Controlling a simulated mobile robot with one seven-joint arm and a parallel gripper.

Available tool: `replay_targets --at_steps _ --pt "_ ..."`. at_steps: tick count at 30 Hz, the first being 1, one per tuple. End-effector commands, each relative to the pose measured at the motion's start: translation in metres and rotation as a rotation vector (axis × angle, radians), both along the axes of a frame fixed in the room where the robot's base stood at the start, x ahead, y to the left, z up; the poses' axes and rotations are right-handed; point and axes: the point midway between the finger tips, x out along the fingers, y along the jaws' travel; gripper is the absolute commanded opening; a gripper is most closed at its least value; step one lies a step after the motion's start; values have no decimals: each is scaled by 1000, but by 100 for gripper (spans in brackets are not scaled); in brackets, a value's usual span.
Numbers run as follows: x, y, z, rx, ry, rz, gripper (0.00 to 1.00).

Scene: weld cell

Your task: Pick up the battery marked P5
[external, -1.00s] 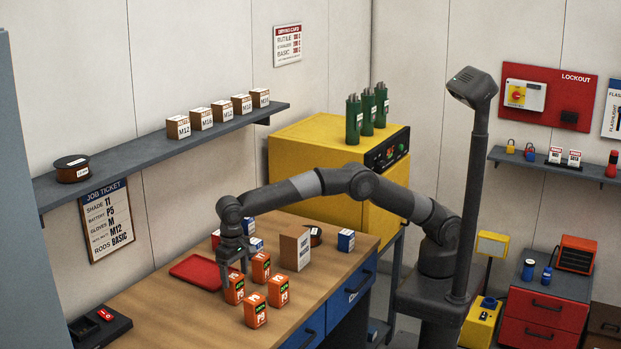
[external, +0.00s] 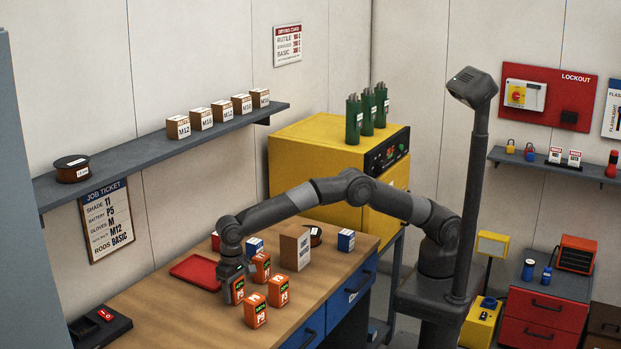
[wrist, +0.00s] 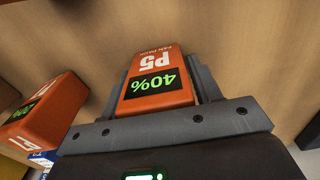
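The orange battery marked P5 (wrist: 157,85), with a green 40% display, stands on the bench and shows between my fingers in the wrist view. In the external view the same battery (external: 238,291) is partly hidden by my gripper (external: 231,284). My gripper (wrist: 165,90) is low around it, one finger on each side. A thin gap seems to show beside the right finger, so the fingers look open. The job ticket (external: 107,221) on the wall reads battery P5.
Other orange batteries stand close by: one behind (external: 261,267), one to the right (external: 278,291) and one in front marked P9 (external: 255,311). A red tray (external: 188,264) lies behind left. The bench's left front (external: 170,315) is clear.

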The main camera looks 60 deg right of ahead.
Motion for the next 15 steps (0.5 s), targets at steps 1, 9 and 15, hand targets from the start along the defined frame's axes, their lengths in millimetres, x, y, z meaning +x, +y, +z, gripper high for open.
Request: replay_targets --at_steps 1,9,15 --pt "0 0 0 0 0 0 53" --pt "0 0 0 0 0 0 31" --pt "0 0 1 1 -1 0 16"
